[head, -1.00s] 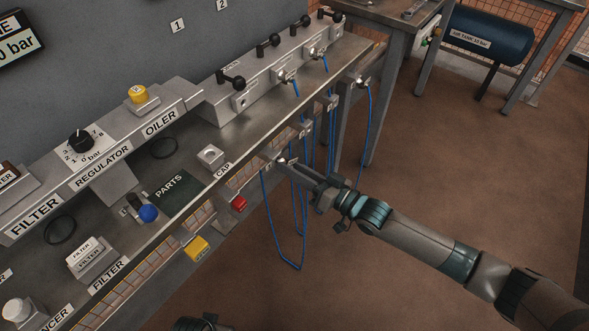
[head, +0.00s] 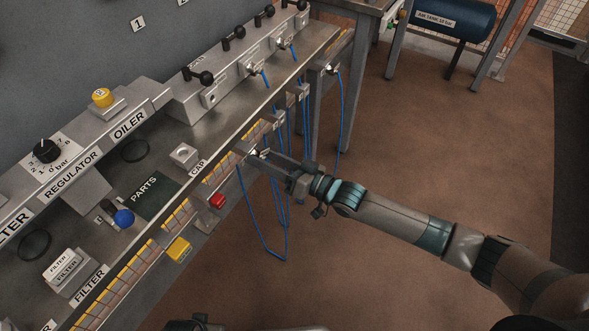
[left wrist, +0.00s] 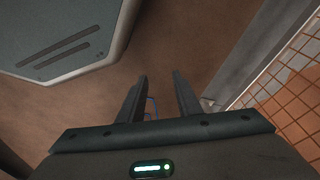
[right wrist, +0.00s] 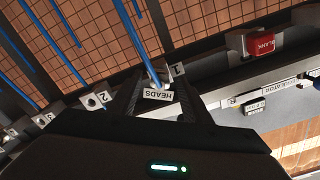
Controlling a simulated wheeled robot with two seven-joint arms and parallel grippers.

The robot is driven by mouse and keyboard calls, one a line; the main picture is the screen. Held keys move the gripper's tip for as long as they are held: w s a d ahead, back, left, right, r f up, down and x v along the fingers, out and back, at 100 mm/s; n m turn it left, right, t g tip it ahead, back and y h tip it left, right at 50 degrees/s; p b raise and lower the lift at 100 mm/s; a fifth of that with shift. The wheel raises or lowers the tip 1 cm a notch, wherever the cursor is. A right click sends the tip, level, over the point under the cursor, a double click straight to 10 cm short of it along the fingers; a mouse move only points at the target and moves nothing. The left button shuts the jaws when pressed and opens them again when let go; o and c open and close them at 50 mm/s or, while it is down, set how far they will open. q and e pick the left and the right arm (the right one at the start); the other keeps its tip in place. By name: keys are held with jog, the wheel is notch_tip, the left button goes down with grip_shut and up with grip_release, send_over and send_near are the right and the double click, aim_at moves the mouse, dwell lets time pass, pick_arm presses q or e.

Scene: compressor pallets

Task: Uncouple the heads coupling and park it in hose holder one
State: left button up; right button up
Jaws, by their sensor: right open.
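The heads coupling, with its white HEADS tag (right wrist: 158,94) and a blue hose (right wrist: 140,35), sits at the holder labelled 1 (right wrist: 176,69) in the right wrist view. My right gripper (right wrist: 160,90) is open, its fingers on either side of the coupling. In the head view this right gripper (head: 262,157) is at the bench's front edge, hiding most of the coupling. My left gripper (left wrist: 160,95) is open and empty above the brown floor. On the bench manifold, the nearest port (head: 210,98) has no hose; two farther ports carry blue hoses.
Holder two (right wrist: 95,100) stands beside holder one. A red blank (right wrist: 259,43) hangs on the other side; it also shows in the head view (head: 217,201). A yellow part (head: 178,249) hangs nearer. Hose loops (head: 265,255) hang below the edge. Floor to the right is open.

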pick_arm(q)
jog(key=shift+w+r+b, duration=0.1)
jog(key=shift+r+b, duration=0.4)
jog(key=shift+r, duration=1.35)
pick_arm(e)
jog(key=v, duration=1.7)
jog(key=shift+d, duration=0.15)
pick_arm(q)
jog(key=shift+f, duration=0.15)
pick_arm(e)
jog(key=shift+s, duration=0.1)
